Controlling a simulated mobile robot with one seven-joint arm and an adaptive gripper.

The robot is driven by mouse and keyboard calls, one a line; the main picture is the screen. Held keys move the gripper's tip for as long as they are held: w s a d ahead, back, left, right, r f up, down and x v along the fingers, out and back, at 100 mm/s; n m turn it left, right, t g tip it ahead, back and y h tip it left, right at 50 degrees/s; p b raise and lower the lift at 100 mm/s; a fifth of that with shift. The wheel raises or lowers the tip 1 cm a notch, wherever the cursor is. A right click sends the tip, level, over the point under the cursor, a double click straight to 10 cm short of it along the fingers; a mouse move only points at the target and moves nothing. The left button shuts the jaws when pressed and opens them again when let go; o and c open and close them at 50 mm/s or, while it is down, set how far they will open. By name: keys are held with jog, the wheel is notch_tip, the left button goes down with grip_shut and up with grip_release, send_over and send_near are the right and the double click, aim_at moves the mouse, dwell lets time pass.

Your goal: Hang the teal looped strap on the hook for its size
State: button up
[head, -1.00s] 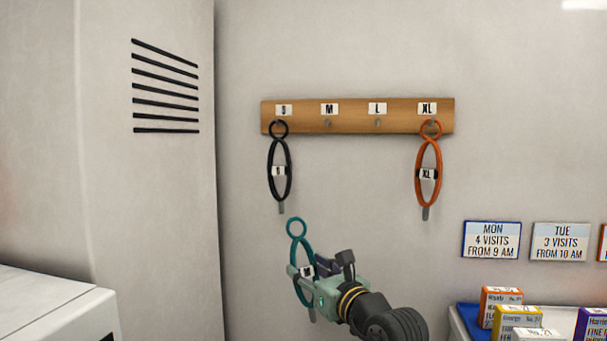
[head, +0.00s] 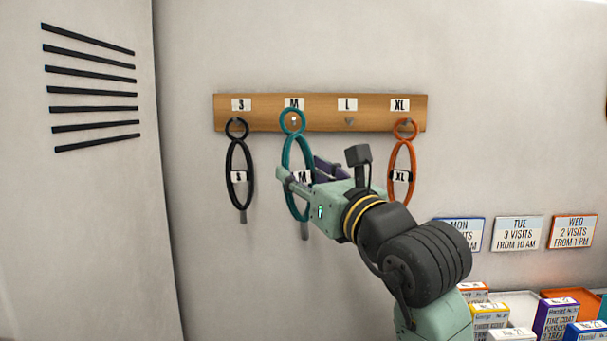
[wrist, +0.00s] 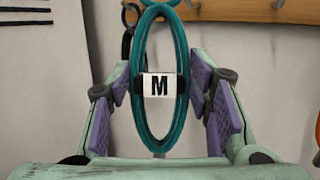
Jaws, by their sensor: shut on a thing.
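The teal looped strap (head: 285,160) has a small ring on top, a long loop below and a white M tag. My gripper (head: 301,178) is shut on it at the tag and holds it upright. In the wrist view the strap (wrist: 181,50) stands between the purple finger pads (wrist: 160,88). In the head view its top ring lies over the M hook (head: 294,121), which shows inside the ring. I cannot tell whether the ring is around the hook or in front of it. The wooden hook board (head: 265,122) carries labels S, M, L and XL.
A black strap (head: 230,160) hangs on the S hook and an orange strap (head: 391,165) on the XL hook. The L hook (head: 349,121) is empty. Day signs (head: 518,233) and several small boxes (head: 556,318) are at the lower right.

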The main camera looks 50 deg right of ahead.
jog(key=shift+w+d+f+p, duration=0.15)
jog(key=shift+w+d+p, duration=0.15)
jog(key=shift+w+d, duration=1)
jog(key=shift+w+d+f+p, duration=0.15)
jog(key=shift+w+d+p, duration=0.15)
jog(key=shift+w+d, duration=0.9)
jog(key=shift+w+d+f, duration=0.25)
jog(key=shift+d+f, duration=0.3)
jog(key=shift+d, duration=0.3)
jog(key=o, duration=1.3)
jog(key=shift+v, duration=6.05)
